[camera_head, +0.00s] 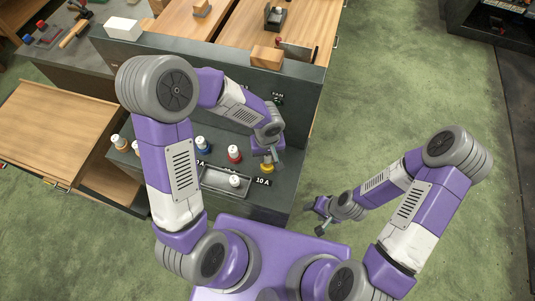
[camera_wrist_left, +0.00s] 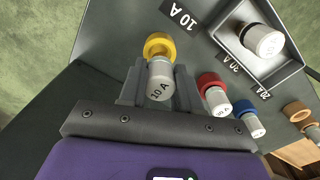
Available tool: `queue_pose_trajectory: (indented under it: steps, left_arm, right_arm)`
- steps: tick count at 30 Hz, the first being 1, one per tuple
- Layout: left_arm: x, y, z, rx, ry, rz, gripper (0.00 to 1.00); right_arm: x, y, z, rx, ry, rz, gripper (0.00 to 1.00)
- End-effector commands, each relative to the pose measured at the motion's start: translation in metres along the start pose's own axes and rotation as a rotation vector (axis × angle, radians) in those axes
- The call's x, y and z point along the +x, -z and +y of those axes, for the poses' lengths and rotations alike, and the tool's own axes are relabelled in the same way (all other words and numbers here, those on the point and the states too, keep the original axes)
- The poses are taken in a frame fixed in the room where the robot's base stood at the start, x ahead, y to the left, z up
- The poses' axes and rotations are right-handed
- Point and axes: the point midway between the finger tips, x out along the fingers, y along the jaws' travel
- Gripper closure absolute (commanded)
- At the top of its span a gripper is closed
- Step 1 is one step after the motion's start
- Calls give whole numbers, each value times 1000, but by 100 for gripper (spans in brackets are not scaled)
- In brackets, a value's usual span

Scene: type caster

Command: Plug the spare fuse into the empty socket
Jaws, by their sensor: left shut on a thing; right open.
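My left gripper (camera_head: 268,152) is shut on a grey fuse marked 10 A (camera_wrist_left: 160,82), at the right front of the dark panel. The fuse's far end meets the yellow ring socket (camera_wrist_left: 158,45); I cannot tell how deep it sits. The yellow socket also shows in the head view (camera_head: 266,168), below the gripper and beside a 10 A label (camera_head: 263,182). Another white-capped fuse (camera_head: 235,181) is in the shallow metal tray (camera_head: 212,187); it also shows in the left wrist view (camera_wrist_left: 262,40). My right gripper (camera_head: 317,217) is open and empty, right of the panel.
Fuses stand in the red socket (camera_head: 235,158), the blue socket (camera_head: 203,150) and brown sockets to their left. A dark upright board (camera_head: 210,65) rises behind the panel. An open wooden drawer (camera_head: 60,125) is at left. Green floor (camera_head: 410,80) is clear at right.

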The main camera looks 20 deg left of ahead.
Motion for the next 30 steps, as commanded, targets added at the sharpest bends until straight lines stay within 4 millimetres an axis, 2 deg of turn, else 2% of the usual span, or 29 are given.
queue_pose_trajectory:
  steps: [30]
  left_arm:
    - [1,0,0,-1,0,0,97]
  right_arm:
    - [9,0,3,0,0,0,42]
